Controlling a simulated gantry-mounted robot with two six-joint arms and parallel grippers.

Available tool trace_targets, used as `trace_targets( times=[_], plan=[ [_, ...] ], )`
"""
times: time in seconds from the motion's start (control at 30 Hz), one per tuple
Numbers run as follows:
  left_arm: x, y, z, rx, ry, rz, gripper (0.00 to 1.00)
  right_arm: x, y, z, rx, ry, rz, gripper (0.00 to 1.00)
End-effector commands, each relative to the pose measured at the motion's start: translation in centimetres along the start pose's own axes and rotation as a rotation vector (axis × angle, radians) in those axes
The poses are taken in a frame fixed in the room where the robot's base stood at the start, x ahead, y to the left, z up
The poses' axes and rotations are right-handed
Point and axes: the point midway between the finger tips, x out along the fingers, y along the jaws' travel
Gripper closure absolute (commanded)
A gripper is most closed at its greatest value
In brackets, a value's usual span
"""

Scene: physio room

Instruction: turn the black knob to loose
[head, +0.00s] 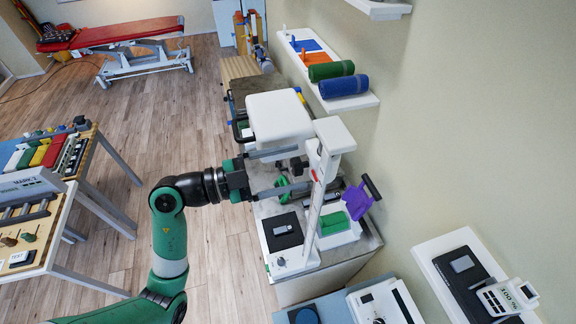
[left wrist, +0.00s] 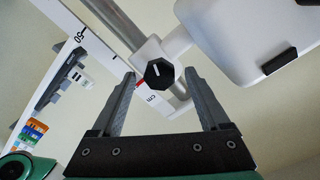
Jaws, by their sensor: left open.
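The black knob (left wrist: 158,73) is a faceted dark knob with a short white mark on its face. In the left wrist view it sits on a white collar, between the two fingertips of my left gripper (left wrist: 160,77). The fingers stand open on either side, with a visible gap to the knob; how far it lies in depth I cannot tell. My right gripper is out of view.
A white block-like part (head: 278,116) is just above the gripper. A wall shelf (head: 325,88) holds rolled mats. Open wood floor (head: 130,190) lies to the left.

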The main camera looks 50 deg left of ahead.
Motion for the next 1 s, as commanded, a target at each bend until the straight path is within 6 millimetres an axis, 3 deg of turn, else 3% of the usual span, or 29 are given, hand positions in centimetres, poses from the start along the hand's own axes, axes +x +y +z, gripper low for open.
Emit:
trace_targets(
  times=[0.33, 0.7, 0.83, 1.0],
  plan=[
    [-0.8, 0.0, 0.1, 0.000, -0.001, -0.002, 0.21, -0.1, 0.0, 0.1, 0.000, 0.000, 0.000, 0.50],
    [-9.0, -0.1, 0.2, 0.001, -0.005, -0.007, 0.21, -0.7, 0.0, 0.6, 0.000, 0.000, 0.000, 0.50],
    [-10.9, -0.1, 0.1, 0.000, -0.003, -0.004, 0.21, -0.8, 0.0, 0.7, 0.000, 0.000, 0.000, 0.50],
    [-11.7, 0.0, 0.0, 0.001, -0.001, 0.000, 0.21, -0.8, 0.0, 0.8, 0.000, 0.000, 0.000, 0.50]
  ],
)
